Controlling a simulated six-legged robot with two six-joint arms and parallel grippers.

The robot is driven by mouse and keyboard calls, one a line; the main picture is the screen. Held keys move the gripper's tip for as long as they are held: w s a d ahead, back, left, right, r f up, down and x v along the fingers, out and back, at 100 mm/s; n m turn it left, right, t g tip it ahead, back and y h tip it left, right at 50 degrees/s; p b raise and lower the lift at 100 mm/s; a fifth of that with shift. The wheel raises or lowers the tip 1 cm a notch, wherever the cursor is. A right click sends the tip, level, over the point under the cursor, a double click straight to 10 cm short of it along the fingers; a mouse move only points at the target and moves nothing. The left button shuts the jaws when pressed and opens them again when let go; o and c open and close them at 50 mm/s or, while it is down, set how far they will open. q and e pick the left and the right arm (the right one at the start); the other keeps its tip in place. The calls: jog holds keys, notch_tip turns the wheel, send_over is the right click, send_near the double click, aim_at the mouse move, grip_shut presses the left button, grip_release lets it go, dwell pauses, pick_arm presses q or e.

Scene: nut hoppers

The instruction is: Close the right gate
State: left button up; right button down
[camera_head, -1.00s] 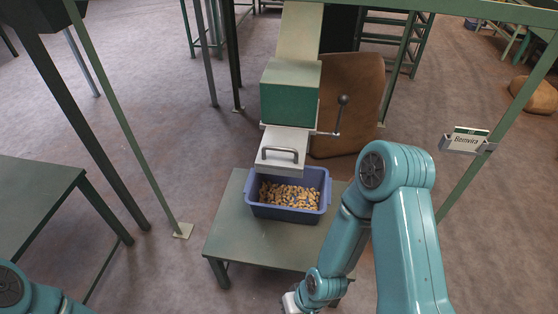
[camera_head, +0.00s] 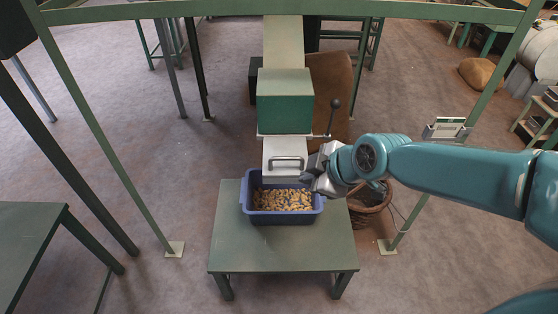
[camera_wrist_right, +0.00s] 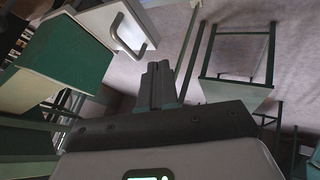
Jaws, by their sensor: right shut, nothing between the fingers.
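A hopper with a green box (camera_head: 284,100) stands in the middle of the head view. Its pale metal gate (camera_head: 284,150) with a grey bar handle (camera_head: 287,160) hangs below the box, above the bin. My right gripper (camera_head: 308,182) is just right of the gate, close to the bin's right rim. In the wrist view the right gripper (camera_wrist_right: 158,68) is shut and empty, its fingers apart from the gate (camera_wrist_right: 105,18) and its handle (camera_wrist_right: 134,42), which lie up and left. My left gripper is out of view.
A blue bin (camera_head: 280,217) of brown nuts (camera_head: 282,200) stands on a green table (camera_head: 285,250) under the gate. A black-knobbed lever (camera_head: 333,115) sticks up right of the hopper. A wicker basket (camera_head: 370,205) is behind my right wrist. Green frame posts (camera_head: 108,135) flank the table.

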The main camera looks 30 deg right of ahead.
jog(key=p, duration=0.1)
send_near(292, 164)
jog(key=shift+w+a+f, duration=1.05)
jog(key=shift+w+a, duration=0.05)
jog(key=shift+a, duration=0.9)
jog(key=shift+s, duration=0.1)
